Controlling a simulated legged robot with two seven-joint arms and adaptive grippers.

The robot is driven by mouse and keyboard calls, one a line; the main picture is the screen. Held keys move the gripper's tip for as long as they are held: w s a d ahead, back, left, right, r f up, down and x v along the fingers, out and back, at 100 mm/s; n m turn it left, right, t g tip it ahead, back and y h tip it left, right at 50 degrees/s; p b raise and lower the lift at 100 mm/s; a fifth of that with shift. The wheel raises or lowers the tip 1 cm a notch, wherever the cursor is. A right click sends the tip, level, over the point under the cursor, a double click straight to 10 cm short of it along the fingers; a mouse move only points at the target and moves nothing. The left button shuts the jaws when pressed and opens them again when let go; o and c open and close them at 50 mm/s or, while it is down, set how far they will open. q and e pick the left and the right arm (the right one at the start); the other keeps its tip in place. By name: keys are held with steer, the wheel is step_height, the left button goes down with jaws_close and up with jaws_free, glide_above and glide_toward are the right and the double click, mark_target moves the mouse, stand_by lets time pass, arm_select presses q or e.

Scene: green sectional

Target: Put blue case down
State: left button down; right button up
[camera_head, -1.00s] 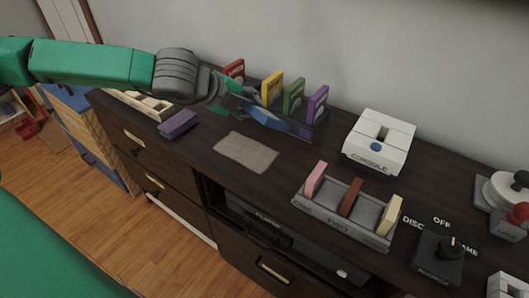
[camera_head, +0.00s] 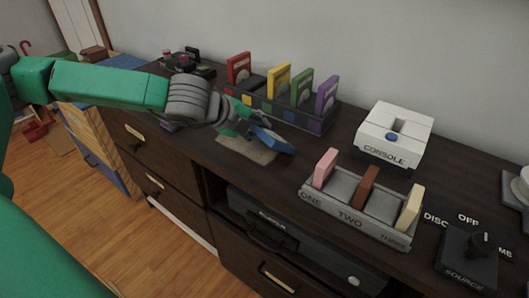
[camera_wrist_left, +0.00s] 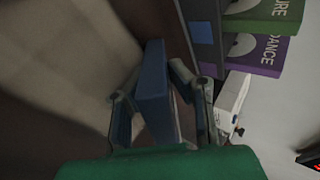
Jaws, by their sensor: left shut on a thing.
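The blue case (camera_head: 272,140) is held tilted in my left gripper (camera_head: 252,130), over the right part of a beige mat (camera_head: 236,144) on the dark cabinet top. In the left wrist view the blue case (camera_wrist_left: 154,90) stands between the two fingers of my left gripper (camera_wrist_left: 152,88), with the beige mat (camera_wrist_left: 70,60) to its left. I cannot tell whether the case touches the mat. The gripper and arm hide part of the mat. My right gripper is not in view.
Behind the mat stands a rack (camera_head: 290,116) with red, yellow, green and purple cases. To the right are a grey tray (camera_head: 335,212) with pink, brown and cream cases, a white console (camera_head: 394,134) and a source switch box (camera_head: 468,262).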

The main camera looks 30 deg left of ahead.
arm_select(q)
steer(key=c, duration=1.6)
jaws_free()
steer(key=shift+a, duration=0.2)
steer(key=shift+a+f, duration=0.15)
steer(key=shift+a, duration=0.1)
steer(key=p+v, duration=0.4)
steer(key=v, duration=0.3)
steer(key=shift+r+p, duration=0.25)
steer(key=shift+p, duration=0.15)
steer(key=shift+s+r, duration=0.2)
steer(key=shift+s, duration=0.2)
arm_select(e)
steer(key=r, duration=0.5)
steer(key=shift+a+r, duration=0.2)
